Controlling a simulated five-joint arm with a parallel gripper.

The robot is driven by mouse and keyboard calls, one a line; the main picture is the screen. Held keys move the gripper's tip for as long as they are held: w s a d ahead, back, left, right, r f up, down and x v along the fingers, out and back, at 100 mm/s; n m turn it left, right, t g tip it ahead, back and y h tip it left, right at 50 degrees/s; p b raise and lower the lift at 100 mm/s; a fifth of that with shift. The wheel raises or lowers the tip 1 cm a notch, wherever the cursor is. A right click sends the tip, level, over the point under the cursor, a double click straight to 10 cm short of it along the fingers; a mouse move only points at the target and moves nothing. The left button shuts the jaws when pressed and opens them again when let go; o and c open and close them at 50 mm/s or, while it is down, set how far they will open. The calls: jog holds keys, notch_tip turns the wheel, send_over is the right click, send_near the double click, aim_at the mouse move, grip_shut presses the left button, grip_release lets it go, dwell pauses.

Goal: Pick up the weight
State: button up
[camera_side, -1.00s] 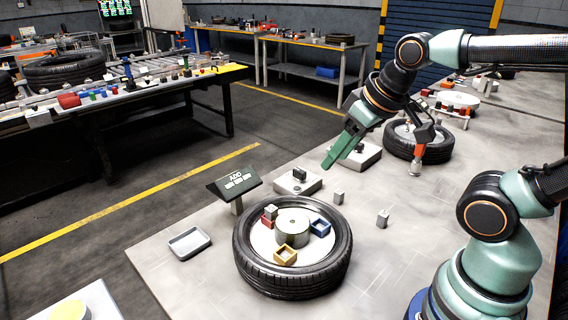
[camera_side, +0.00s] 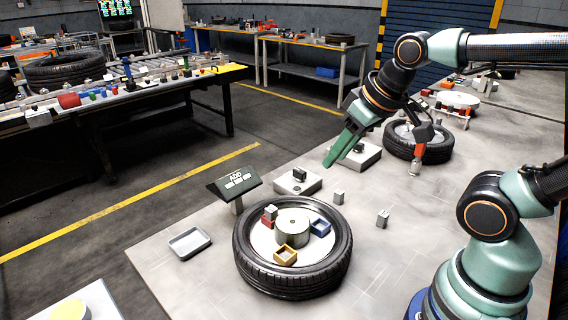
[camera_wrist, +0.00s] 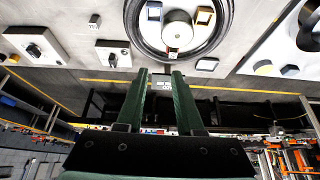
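A small grey metal weight (camera_side: 339,198) stands on the table just behind the near tyre. A second small grey weight (camera_side: 382,219) stands to the right of that tyre. A third small grey block (camera_side: 270,210) sits at the red holder inside the tyre. My gripper (camera_side: 329,165) hangs above the table behind the weights, touching nothing. In the wrist view, its two green fingers (camera_wrist: 161,75) are apart with nothing between them.
The near tyre (camera_side: 250,265) holds a central hub with red, blue and yellow holders. A sign reading ADD (camera_side: 235,182) and an empty grey tray (camera_side: 189,242) are at left. Grey switch boxes (camera_side: 297,184) and another tyre (camera_side: 437,150) stand farther back. The front right table is mostly clear.

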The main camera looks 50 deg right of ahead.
jog(key=m+g, duration=0.6)
jog(key=m, duration=1.2)
send_over(271, 208)
notch_tip(271, 208, down, 5)
notch_tip(271, 208, down, 7)
jog(key=shift+w+a+r, duration=0.1)
jog(key=shift+a, duration=0.05)
jog(key=shift+d+f, duration=0.2)
jog(key=shift+f, duration=2.45)
jog(key=shift+c, duration=0.3)
grip_shut()
